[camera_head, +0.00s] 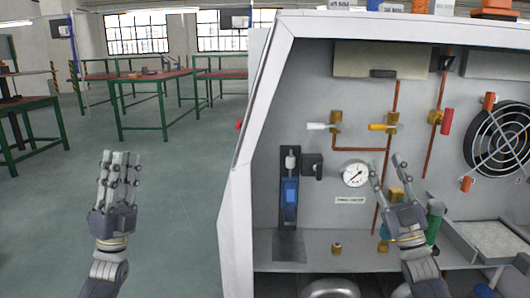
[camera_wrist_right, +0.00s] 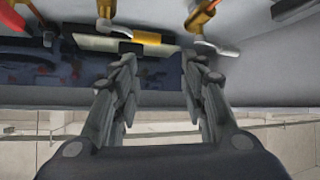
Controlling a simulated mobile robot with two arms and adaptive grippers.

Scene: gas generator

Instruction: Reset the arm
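My left gripper (camera_head: 120,158) points up over the open floor at the left, away from any object. Its fingers stand apart with nothing between them. My right gripper (camera_head: 387,165) is in front of the generator panel (camera_head: 335,222), to the right of the round pressure gauge (camera_head: 355,174). In the right wrist view its two sets of fingers (camera_wrist_right: 158,58) are spread apart and hold nothing. A yellow-handled valve (camera_head: 383,127) and a white-handled valve (camera_head: 323,126) are on the panel above the gripper.
The cabinet's white side frame (camera_head: 237,210) stands between my two arms. A blue device (camera_head: 290,190), a red-handled valve (camera_head: 446,121) and a fan (camera_head: 500,143) are on the panel. A green bottle (camera_head: 434,217) is close behind my right gripper. Workbenches (camera_head: 150,77) stand at the back left.

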